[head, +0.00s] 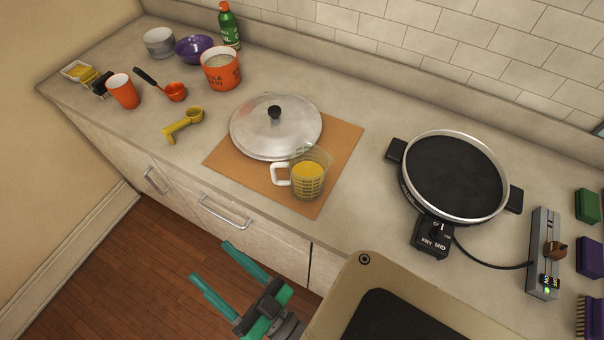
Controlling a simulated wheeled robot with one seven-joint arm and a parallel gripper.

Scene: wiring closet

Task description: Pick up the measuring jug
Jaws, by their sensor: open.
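The measuring jug (309,174) is clear with a white handle and holds a yellow-orange liquid. It stands upright at the front right of a brown board (340,172) on the counter, close in front of a metal lid (275,130) with a black knob. Its handle points left in the head view. My gripper (211,263) has two teal fingers, spread apart and empty. It is in front of the counter's front edge, below and left of the jug in the picture, clear of it.
A round electric pan (455,175) with a cord and a power strip (543,255) are at right. An orange tub (221,70), purple bowl (193,47), green bottle (228,25), orange cup (122,91) and yellow scoop (183,124) are at left. Counter between board and pan is clear.

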